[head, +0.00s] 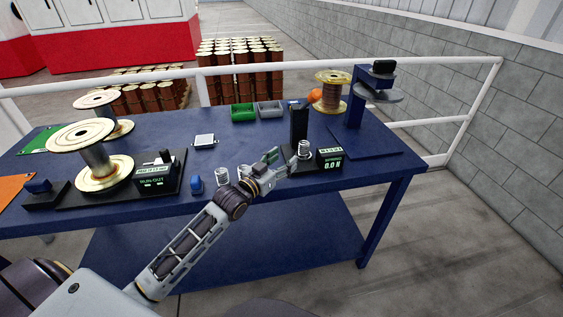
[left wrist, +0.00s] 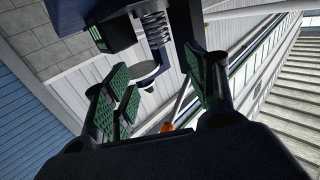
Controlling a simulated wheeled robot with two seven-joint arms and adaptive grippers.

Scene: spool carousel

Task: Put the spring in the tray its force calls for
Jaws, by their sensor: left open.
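A silver coil spring (head: 303,148) stands upright at the black force tester (head: 299,125), whose display (head: 331,159) reads 0.0 N. A second silver coil (head: 222,176) stands on the table left of my wrist. My left gripper (head: 283,163) is open and empty, just left of the spring at the tester. In the left wrist view the spring (left wrist: 155,30) shows beyond and above the green-padded fingers (left wrist: 160,88), not gripped. A green tray (head: 243,113) and a grey tray (head: 270,109) sit side by side at the table's back. My right gripper is out of view.
The blue table (head: 225,150) also holds a run-out stand (head: 160,185) with a large spool (head: 95,160) at left, a small scale-like plate (head: 205,141), a blue knob (head: 196,184), a copper spool (head: 331,95) and a blue post stand (head: 357,105) at right.

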